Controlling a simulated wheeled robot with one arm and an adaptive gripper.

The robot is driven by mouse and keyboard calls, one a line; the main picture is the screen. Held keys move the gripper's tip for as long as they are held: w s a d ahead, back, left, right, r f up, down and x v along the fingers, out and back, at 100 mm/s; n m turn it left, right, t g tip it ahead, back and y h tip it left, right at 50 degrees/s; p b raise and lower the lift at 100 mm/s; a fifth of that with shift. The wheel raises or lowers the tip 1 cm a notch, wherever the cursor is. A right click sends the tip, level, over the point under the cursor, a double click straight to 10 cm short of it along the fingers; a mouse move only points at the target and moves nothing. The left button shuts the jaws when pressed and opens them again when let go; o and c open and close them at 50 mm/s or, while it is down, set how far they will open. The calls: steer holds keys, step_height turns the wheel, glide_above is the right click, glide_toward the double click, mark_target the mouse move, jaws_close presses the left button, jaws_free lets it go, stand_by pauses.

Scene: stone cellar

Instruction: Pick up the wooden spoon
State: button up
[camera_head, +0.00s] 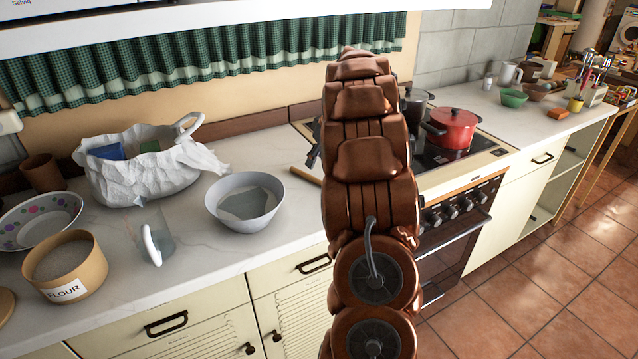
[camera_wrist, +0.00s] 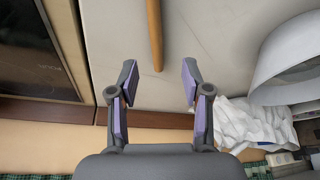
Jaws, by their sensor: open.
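The wooden spoon (camera_head: 306,175) lies on the white countertop just left of the stove. In the head view only a short piece of its handle shows; my arm hides the rest. In the wrist view the spoon handle (camera_wrist: 154,30) comes in from the top edge, and its end appears between my fingertips. My gripper (camera_wrist: 159,77) is open, with one finger on each side of the handle and a gap to both. I cannot tell how far above the counter the fingertips are. In the head view my arm mostly hides the gripper.
A grey-white bowl (camera_head: 245,202) stands left of the spoon. A crumpled white bag (camera_head: 150,180) and a flour tub (camera_head: 65,266) are further left. The stove with a red pot (camera_head: 452,128) is on the right. The wall runs behind the counter.

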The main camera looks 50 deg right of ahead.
mark_target(309, 175)
steer(key=shift+w+d+f, duration=0.1)
steer(key=shift+d+f, duration=0.15)
steer(key=shift+w+p+x, duration=0.2)
steer(key=shift+p+x, duration=1.35)
steer(key=shift+x, duration=2.15)
steer(key=shift+r, duration=0.1)
jaws_close()
